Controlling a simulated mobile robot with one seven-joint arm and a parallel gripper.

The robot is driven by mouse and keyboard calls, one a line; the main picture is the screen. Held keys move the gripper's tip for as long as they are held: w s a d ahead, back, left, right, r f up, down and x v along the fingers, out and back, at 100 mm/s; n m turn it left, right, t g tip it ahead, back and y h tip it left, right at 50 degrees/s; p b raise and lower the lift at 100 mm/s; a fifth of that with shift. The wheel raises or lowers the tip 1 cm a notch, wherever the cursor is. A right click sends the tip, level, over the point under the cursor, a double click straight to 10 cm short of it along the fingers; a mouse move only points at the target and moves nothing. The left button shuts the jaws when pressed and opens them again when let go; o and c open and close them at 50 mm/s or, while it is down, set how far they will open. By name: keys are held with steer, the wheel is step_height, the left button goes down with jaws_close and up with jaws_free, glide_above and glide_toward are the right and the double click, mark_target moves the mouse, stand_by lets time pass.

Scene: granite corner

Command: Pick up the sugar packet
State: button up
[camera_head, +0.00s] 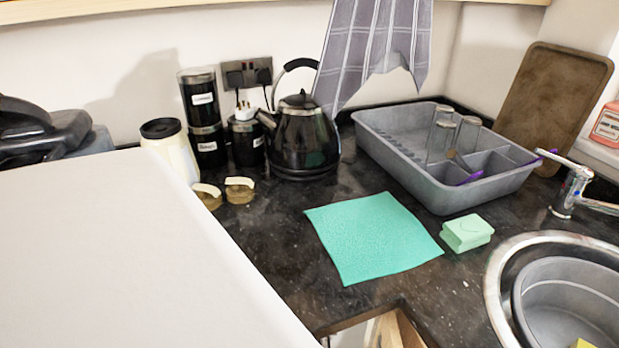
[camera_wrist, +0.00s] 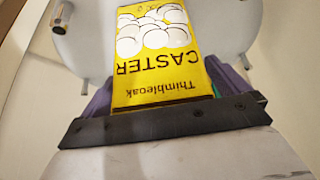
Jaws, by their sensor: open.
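The sugar packet (camera_wrist: 150,50) is bright yellow, with pale round shapes and the words "Thimbleoak CASTER" upside down in the wrist view. It fills the upper middle of that view. My gripper (camera_wrist: 165,95) is open, its dark bar running across the lower part of the wrist view. The bar covers the packet's near end. Purple-grey parts show on both sides of the packet; I cannot tell whether they are fingers or things behind. I cannot tell whether anything touches the packet. Neither packet nor gripper can be made out in the head view.
The head view shows a dark counter with a black kettle (camera_head: 305,140), a grey dish rack (camera_head: 400,175), a teal cloth (camera_head: 350,230), a green sponge (camera_head: 467,230) and a sink (camera_head: 497,290). A large white surface (camera_head: 120,260) fills the lower left. Bare counter lies around the cloth.

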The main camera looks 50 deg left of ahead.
steer(key=shift+s+r, duration=0.1)
steer(key=shift+c, duration=0.9)
steer(key=c, duration=1.2)
steer(key=shift+r, duration=0.1)
